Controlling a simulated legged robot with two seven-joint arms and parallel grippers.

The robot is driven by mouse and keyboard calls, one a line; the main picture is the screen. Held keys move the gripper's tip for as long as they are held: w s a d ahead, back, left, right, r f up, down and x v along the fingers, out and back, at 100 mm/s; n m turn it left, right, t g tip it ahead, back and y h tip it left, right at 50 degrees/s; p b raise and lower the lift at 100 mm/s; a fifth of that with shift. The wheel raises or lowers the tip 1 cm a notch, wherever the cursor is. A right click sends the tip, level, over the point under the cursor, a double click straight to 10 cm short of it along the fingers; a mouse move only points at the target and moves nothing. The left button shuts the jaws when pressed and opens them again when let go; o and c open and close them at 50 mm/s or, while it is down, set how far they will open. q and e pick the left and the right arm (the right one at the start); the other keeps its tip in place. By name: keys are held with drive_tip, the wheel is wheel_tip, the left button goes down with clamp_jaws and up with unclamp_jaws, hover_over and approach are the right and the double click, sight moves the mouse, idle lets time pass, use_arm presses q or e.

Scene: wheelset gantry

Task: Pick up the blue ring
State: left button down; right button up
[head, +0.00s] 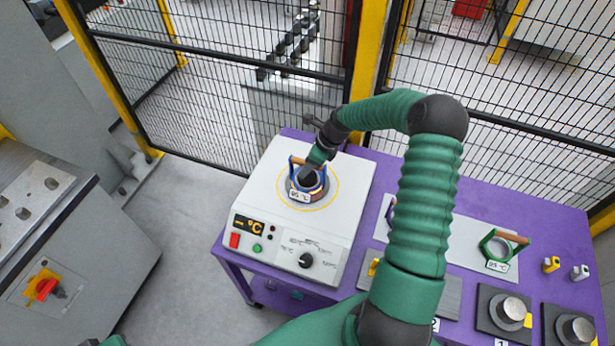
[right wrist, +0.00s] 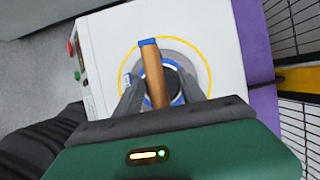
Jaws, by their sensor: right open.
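The blue ring (head: 293,187), with a wooden handle and a small temperature label, sits on the white heater (head: 345,213) inside a yellow circle. My right gripper (head: 308,178) reaches down over it from the back right. In the right wrist view the wooden handle (right wrist: 153,72) lies between the two spread fingers (right wrist: 158,98), with the blue ring (right wrist: 181,99) below. The gripper is open, one finger on each side of the handle. Part of the ring is hidden by the gripper. My left gripper is out of view.
The heater stands on a purple table (head: 470,200). A green ring (head: 488,246) with a wooden handle sits on a pale plate at the right. Another ring is mostly behind my arm. Metal studs (head: 510,308) stand in front. A mesh fence (head: 230,85) closes the back.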

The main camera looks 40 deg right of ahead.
drive_tip(key=shift+a+f, duration=0.15)
idle(0.3)
clamp_jaws()
idle(1.4)
